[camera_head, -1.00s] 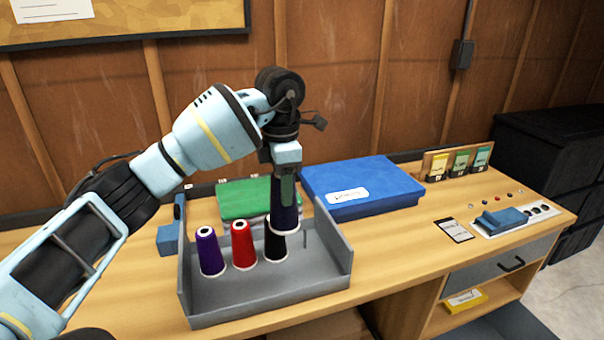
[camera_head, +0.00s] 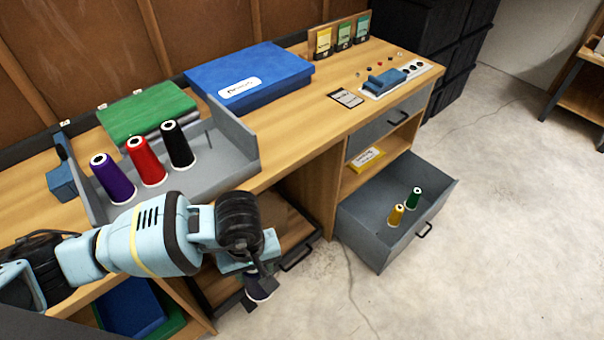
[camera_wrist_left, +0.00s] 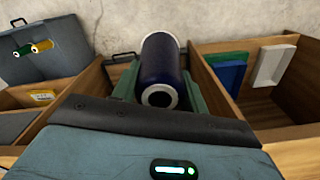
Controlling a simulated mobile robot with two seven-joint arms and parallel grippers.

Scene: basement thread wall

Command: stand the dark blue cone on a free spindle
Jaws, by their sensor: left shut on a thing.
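The dark blue cone (camera_head: 262,288) is held in my left gripper (camera_head: 256,278), low in front of the bench and apart from the spindle tray (camera_head: 225,170). In the left wrist view the cone (camera_wrist_left: 160,62) sits between the green finger pads, its white-ringed narrow end toward the camera. The grey tray on the bench holds a purple cone (camera_head: 112,180), a red cone (camera_head: 146,162) and a black cone (camera_head: 178,146), all upright. My right gripper is not in view.
An open grey drawer (camera_head: 375,240) with a yellow cone (camera_head: 396,215) and a green cone (camera_head: 413,198) juts out at the right. The floor at the right is clear.

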